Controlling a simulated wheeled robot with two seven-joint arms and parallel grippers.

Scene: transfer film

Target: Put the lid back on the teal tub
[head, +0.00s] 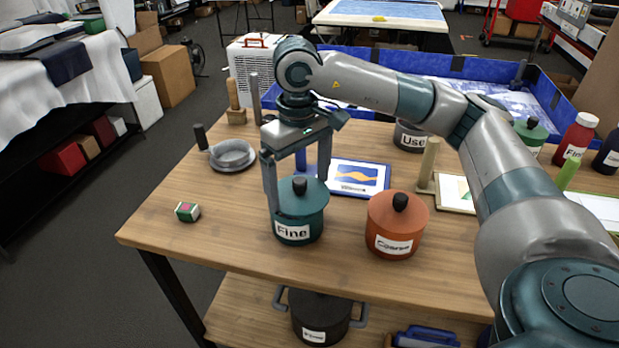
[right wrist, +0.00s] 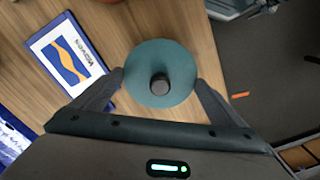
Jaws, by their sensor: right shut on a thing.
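The teal tub (head: 317,226) stands upright near the front middle of the wooden table, with a white "Fine" label. A teal lid (head: 313,200) with a black knob sits at its top; I see no clear gap between them. My right gripper (head: 299,196) reaches down from above with one finger on each side of the lid, shut on its rim. In the right wrist view the round lid (right wrist: 160,55) lies between the fingertips (right wrist: 160,84) and hides the tub below. My left gripper is not in view.
An orange "Coarse" tub (head: 385,225) stands close on the right. A blue-framed picture card (head: 357,178) lies behind. A grey round dish (head: 232,155) and a small green-and-white box (head: 187,212) are on the left. The table (head: 240,225) is bare left of the teal tub.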

